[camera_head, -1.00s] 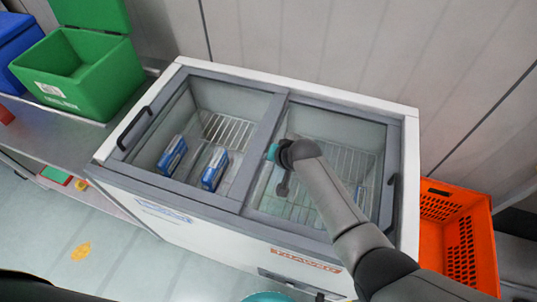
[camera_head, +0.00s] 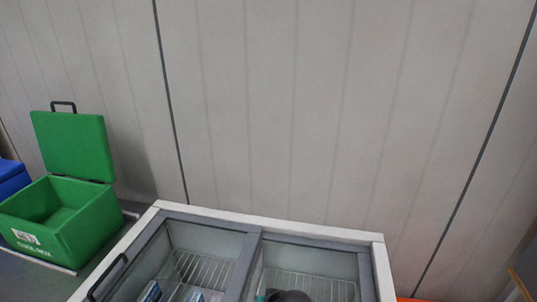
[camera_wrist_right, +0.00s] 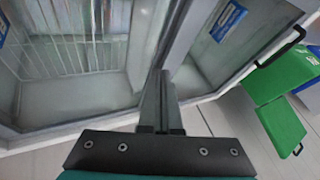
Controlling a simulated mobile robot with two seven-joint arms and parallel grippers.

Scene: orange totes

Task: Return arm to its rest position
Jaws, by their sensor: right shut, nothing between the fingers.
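My right gripper (camera_wrist_right: 158,85) shows in the right wrist view with its two fingers together and nothing between them. In the head view only the dark top of my right arm (camera_head: 290,296) shows at the bottom edge, over the right half of the chest freezer (camera_head: 250,222). The wrist view shows the freezer's frame (camera_wrist_right: 85,124) and glass close around the fingers; I cannot tell if they touch. My left gripper is not in view.
Blue packages (camera_head: 150,291) lie in the freezer's left half, beside wire racks (camera_head: 200,268). An open green cool box (camera_head: 62,215) stands on the left counter, with a blue box (camera_head: 12,178) beyond it. An orange crate edge (camera_head: 408,299) shows at bottom right. The wall behind is bare.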

